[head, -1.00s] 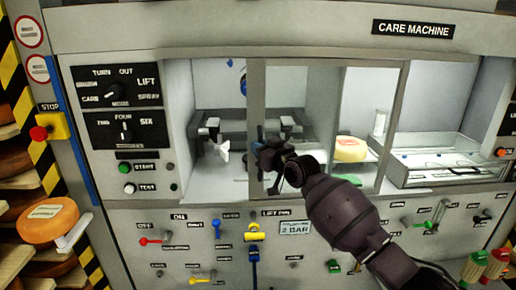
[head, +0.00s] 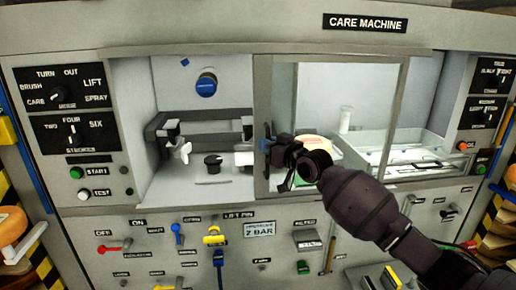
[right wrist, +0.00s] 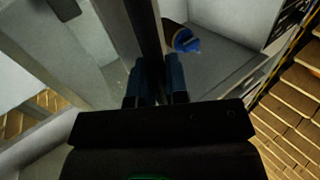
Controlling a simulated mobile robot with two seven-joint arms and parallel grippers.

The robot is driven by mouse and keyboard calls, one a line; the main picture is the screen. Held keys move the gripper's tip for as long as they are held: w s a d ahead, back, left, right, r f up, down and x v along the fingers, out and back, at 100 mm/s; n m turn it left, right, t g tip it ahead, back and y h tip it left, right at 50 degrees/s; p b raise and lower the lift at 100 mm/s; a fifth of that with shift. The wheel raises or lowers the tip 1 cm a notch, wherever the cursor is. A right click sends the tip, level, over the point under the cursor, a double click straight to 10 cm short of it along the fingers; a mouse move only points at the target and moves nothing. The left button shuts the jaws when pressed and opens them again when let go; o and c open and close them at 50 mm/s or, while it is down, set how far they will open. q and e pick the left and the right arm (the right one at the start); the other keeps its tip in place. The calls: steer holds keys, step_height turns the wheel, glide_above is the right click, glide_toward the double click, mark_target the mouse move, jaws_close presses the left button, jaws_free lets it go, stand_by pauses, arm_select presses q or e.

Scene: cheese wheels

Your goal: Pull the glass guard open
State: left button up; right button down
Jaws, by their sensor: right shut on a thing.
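The glass guard (head: 262,95) is a clear pane in a grey frame across the middle of the machine's window. To its left, the bay (head: 205,130) is open. My right gripper (head: 268,150) is at the lower part of the guard's left upright, its arm coming in from the lower right. In the right wrist view, its two blue fingers (right wrist: 154,75) are closed on either side of a dark upright bar (right wrist: 147,25) at the guard's edge. My left gripper is not in view.
Inside the bay are a blue round part (head: 206,84), a white-tipped clamp (head: 180,150) and a small black knob (head: 213,161). A clear tray (head: 400,160) stands at right. Switches and levers line the panel below.

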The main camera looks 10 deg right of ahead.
steer(key=shift+d, duration=1.25)
steer(key=shift+r, duration=0.1)
steer(key=c, duration=1.1)
jaws_free()
steer(key=shift+c, duration=0.2)
steer(key=v, duration=1)
steer(key=shift+s+d, duration=0.25)
steer(key=shift+s, duration=0.1)
